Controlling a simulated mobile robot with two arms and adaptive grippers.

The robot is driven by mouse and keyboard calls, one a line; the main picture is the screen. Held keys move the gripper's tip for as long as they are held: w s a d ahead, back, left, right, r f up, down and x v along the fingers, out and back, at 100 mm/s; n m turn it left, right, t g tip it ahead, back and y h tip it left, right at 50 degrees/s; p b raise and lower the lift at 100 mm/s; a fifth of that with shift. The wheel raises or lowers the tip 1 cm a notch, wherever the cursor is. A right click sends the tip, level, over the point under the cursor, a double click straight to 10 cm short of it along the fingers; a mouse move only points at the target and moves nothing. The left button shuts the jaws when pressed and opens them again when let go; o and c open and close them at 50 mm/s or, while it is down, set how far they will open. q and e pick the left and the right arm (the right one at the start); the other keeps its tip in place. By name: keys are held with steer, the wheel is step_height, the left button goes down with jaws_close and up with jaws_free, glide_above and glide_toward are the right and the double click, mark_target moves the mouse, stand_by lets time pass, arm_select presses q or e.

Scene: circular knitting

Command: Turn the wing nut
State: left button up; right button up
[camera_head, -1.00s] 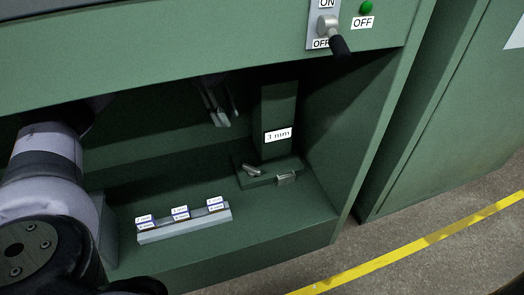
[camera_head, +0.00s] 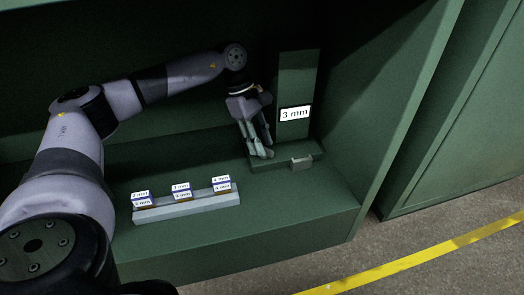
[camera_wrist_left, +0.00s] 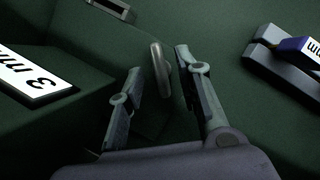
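The wing nut (camera_wrist_left: 160,70) is a small silver piece with a rounded end on the green base of the post. In the wrist view it stands between the fingertips of my left gripper (camera_wrist_left: 159,60). The two fingers are apart, one on each side of it, with dark gaps showing between. In the head view my left gripper (camera_head: 261,150) reaches down in front of the post, and its fingers mostly hide the nut. My right gripper is not in view.
The green post (camera_head: 296,75) carries a "3 mm" label (camera_head: 295,114). A small silver block (camera_head: 302,163) sits right of the gripper on the base. A grey rack (camera_head: 187,205) with several labelled pieces stands front left. The recess wall (camera_head: 390,110) bounds the right.

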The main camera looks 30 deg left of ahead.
arm_select(q)
steer(key=shift+d+f, duration=0.2)
steer(key=shift+f, duration=0.15)
jaws_close()
stand_by(0.4)
